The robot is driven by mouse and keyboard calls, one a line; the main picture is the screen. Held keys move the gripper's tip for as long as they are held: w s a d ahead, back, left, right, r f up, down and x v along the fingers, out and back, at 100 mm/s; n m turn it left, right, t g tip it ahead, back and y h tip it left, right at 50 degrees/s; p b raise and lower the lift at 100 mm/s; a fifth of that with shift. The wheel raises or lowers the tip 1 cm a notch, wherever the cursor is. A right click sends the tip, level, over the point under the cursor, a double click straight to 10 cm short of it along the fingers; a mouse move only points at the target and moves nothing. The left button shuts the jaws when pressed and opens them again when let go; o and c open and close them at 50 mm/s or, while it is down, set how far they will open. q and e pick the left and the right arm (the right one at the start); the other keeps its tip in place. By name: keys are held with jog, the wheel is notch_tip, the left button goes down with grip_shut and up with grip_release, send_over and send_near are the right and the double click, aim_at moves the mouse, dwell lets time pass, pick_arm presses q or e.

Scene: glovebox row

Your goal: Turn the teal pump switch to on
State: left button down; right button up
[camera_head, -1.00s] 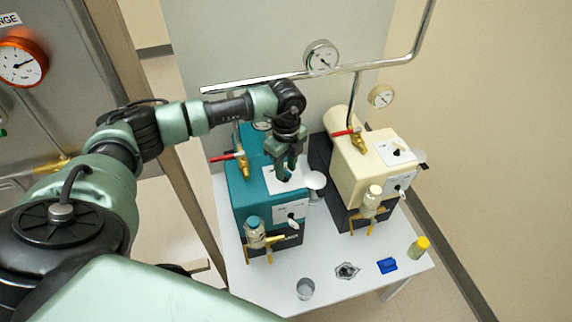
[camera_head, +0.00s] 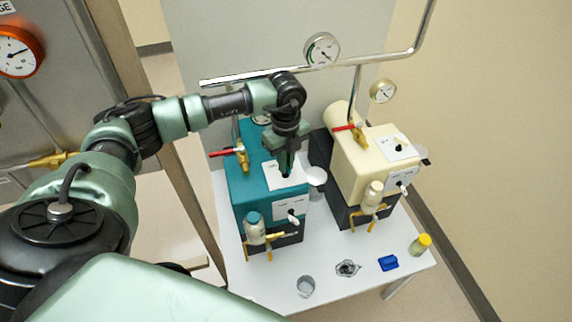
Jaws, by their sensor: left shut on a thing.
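The teal pump (camera_head: 245,190) stands at the left on the white table. A white panel (camera_head: 272,186) lies on its top, and the switch there is mostly hidden by my left gripper. My left gripper (camera_head: 285,172) points down over this panel, shut on the small dark switch knob. The position of the switch cannot be made out. A second white label with a dark mark (camera_head: 291,211) is on the pump's front. My right gripper is not in view.
A cream pump (camera_head: 362,175) stands close to the right, with its own top panel. A glass beaker (camera_head: 305,286), a blue object (camera_head: 388,263) and a yellow-capped jar (camera_head: 420,245) stand near the table's front. Pipes and gauges run behind.

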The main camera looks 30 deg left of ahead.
pick_arm(q)
jog(key=shift+m+b, duration=0.7)
jog(key=shift+m, duration=0.3)
jog(key=shift+m+b, duration=0.45)
jog(key=shift+m, duration=0.25)
jog(key=shift+r, duration=0.1)
jog(key=c, duration=1.5)
grip_release()
